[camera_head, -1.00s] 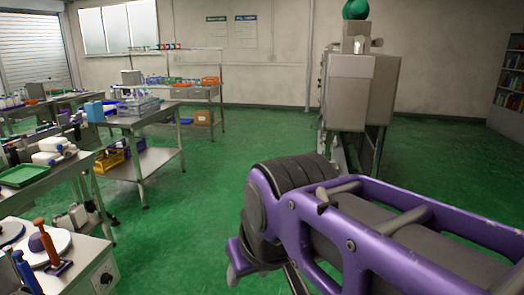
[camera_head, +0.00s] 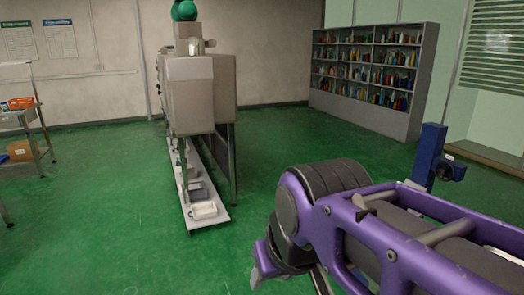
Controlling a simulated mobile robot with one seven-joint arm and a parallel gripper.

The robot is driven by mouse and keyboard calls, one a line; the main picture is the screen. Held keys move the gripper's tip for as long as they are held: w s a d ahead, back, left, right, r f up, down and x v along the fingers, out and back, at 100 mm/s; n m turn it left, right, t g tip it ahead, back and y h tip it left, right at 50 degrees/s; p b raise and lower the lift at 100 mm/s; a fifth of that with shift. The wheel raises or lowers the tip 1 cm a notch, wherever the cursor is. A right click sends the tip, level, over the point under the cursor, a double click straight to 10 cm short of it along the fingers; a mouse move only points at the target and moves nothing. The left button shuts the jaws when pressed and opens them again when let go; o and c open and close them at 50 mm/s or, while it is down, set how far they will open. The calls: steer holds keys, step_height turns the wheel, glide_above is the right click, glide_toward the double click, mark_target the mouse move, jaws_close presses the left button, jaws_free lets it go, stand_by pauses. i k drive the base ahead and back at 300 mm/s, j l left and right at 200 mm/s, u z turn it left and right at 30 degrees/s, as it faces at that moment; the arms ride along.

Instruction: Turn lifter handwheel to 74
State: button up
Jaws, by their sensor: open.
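A blue upright post (camera_head: 428,156) stands at the right, behind my purple arm. A dark blue block or knob (camera_head: 452,170) sticks out from its right side; it is too small to tell whether it is a handwheel, and no scale or number can be read. The lower part of the post is hidden by my arm. My gripper (camera_head: 288,280) is at the bottom middle, below the arm's black joint, only partly in view. It looks open and empty, and is well apart from the post.
A grey machine (camera_head: 190,95) with a green ball on top stands at the back left, over a long low white base (camera_head: 208,214). A bookshelf (camera_head: 372,78) is against the back wall. A bench (camera_head: 22,120) is at the left edge. Green floor is clear between them.

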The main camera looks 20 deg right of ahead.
mark_target(442, 171)
steer(key=l+z, duration=0.1)
steer(key=z, duration=1.8)
steer(key=j+z, duration=0.1)
steer(key=j, duration=1.1)
steer(key=i+j+z, duration=0.1)
steer(key=j, duration=0.3)
steer(key=i+j, duration=0.1)
steer(key=j, duration=0.3)
steer(key=i+j+z, duration=0.15)
steer(key=j, duration=0.25)
steer(key=j+z, duration=0.1)
steer(key=j, duration=0.3)
steer(key=i+j+z, duration=0.1)
steer(key=i+j, duration=0.15)
steer(key=i+j+z, duration=0.1)
steer(key=i+j, duration=0.15)
steer(key=j, duration=0.25)
steer(key=i+j+z, duration=0.2)
steer(key=i, duration=0.25)
steer(key=i+j+z, duration=0.2)
steer(key=i, duration=0.2)
